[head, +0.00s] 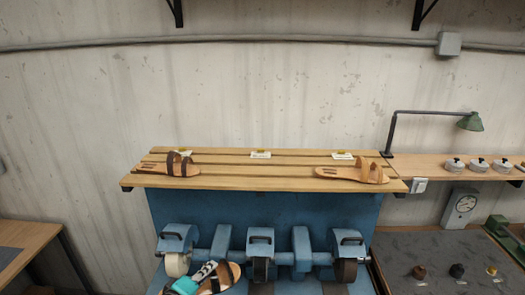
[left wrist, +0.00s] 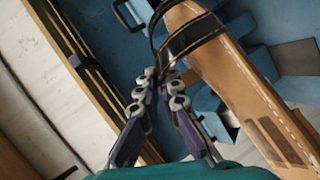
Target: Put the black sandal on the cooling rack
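The black sandal (head: 228,278) has a tan sole and black straps and is at the bottom of the head view, in front of the blue machine. My left gripper (head: 207,270) has its fingers drawn together at the sandal's strap. In the left wrist view, the fingertips (left wrist: 164,76) meet at the edge of the black strap (left wrist: 195,36), with the sole hanging to the right. The cooling rack (head: 250,180) is the slatted wooden shelf above the machine. My right gripper is out of view.
A brown-strapped sandal (head: 180,166) lies on the rack's left part and a tan-strapped sandal (head: 358,174) on its right part. The middle is bare, behind it a small card (head: 261,155). Below stands the blue machine (head: 260,210) with wheels. A green lamp (head: 470,122) stands at right.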

